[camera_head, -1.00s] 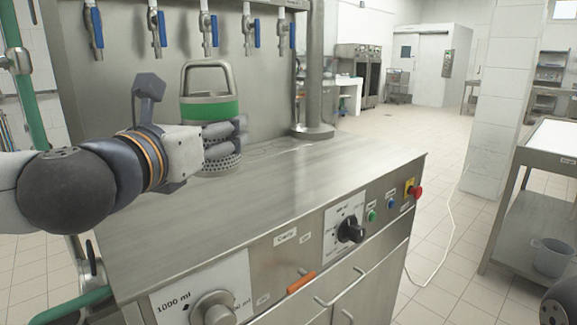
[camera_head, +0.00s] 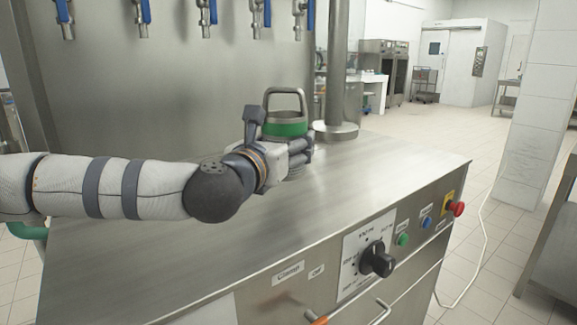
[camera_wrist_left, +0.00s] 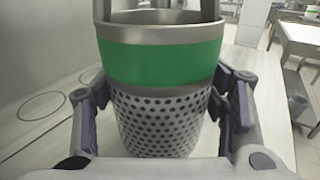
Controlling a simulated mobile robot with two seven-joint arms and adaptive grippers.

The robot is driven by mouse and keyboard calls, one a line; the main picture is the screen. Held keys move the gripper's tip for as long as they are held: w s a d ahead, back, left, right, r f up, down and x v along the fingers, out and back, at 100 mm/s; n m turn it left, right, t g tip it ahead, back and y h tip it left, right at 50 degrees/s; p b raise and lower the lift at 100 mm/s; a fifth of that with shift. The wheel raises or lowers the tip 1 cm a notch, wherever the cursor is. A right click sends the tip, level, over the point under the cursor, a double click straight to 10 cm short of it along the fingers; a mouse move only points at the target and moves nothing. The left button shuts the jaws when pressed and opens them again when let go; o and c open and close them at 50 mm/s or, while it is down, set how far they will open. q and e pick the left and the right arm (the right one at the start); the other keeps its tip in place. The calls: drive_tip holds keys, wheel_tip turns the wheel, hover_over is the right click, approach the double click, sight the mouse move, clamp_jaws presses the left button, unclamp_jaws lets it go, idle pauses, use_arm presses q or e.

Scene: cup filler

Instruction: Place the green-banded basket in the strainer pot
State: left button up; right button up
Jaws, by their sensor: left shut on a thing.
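The green-banded basket (camera_head: 284,129) is a metal basket with a tall loop handle and a perforated lower part. My left gripper (camera_head: 300,150) is shut on it from the left, over the steel worktop. In the left wrist view the basket (camera_wrist_left: 160,62) stands upright between the two fingers of my left gripper (camera_wrist_left: 163,110), with the green band above the finger level. Whether its bottom touches the worktop is hidden. I see no strainer pot in these views. My right gripper is not in view.
The steel worktop (camera_head: 230,235) is mostly bare. A round post base (camera_head: 336,131) stands close behind the basket. Blue-handled taps (camera_head: 208,15) hang above. A control panel with a black knob (camera_head: 377,260) and a red button (camera_head: 457,208) is on the front. Faint circles (camera_wrist_left: 40,106) mark the worktop.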

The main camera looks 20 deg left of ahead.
use_arm(q)
drive_tip(key=f, duration=0.1)
drive_tip(key=w+f, duration=0.1)
drive_tip(key=f, duration=0.1)
drive_tip(key=shift+d, duration=0.2)
drive_tip(key=shift+s+f, duration=0.1)
drive_tip(key=shift+f, duration=0.25)
drive_tip(key=shift+f+b, duration=0.2)
drive_tip(key=shift+b, duration=0.1)
drive_tip(key=o, duration=1.3)
drive_tip(key=shift+o, duration=0.2)
